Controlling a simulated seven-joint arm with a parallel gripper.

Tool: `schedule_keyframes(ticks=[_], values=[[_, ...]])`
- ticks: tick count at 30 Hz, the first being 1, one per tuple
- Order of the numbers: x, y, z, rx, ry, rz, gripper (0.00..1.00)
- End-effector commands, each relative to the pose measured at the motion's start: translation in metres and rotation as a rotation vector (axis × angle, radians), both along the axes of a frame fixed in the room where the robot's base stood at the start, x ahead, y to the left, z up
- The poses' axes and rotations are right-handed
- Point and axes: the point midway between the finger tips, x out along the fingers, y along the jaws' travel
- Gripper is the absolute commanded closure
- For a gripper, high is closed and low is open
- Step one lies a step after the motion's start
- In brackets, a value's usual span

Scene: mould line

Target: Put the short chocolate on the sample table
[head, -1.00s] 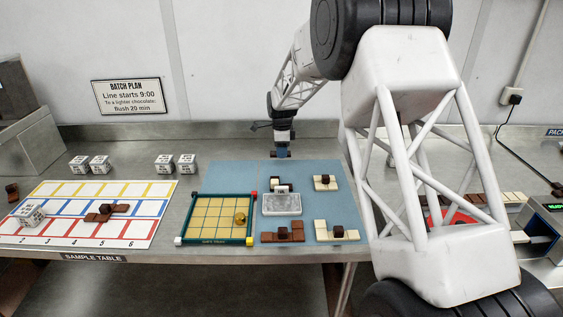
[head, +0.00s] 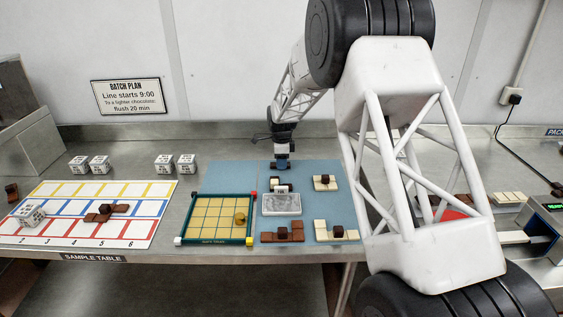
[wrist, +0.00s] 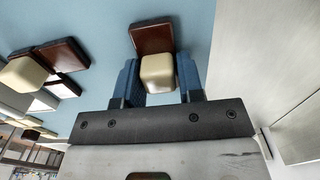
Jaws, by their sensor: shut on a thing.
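My gripper (head: 282,164) is over the back part of the blue mat (head: 228,172). In the wrist view its blue fingers (wrist: 160,80) are shut on a small piece with a cream block (wrist: 157,72) between them and a dark brown tile (wrist: 152,38) just beyond it. I take this piece as the short chocolate; its full length is partly hidden. In the head view the held piece is too small to make out clearly. The sample table (head: 150,257) bears its name on its front edge at the left, below a numbered white grid sheet (head: 60,190).
White cubes (head: 98,164) stand behind the grid sheet.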

Motion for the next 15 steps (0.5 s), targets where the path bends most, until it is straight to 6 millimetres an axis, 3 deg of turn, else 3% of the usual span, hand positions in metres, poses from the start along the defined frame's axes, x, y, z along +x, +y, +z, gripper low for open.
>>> schedule_keyframes(ticks=[3,4,9,15], values=[[-0.0001,-0.0001,-0.0026,0.000,0.001,0.000,1.00],[-0.0001,0.0000,-0.0028,0.000,0.000,0.000,0.63],[0.0000,0.0000,-0.0025,0.000,0.000,0.000,0.39],[0.0000,0.0000,-0.0026,0.000,0.000,0.000,0.39]])
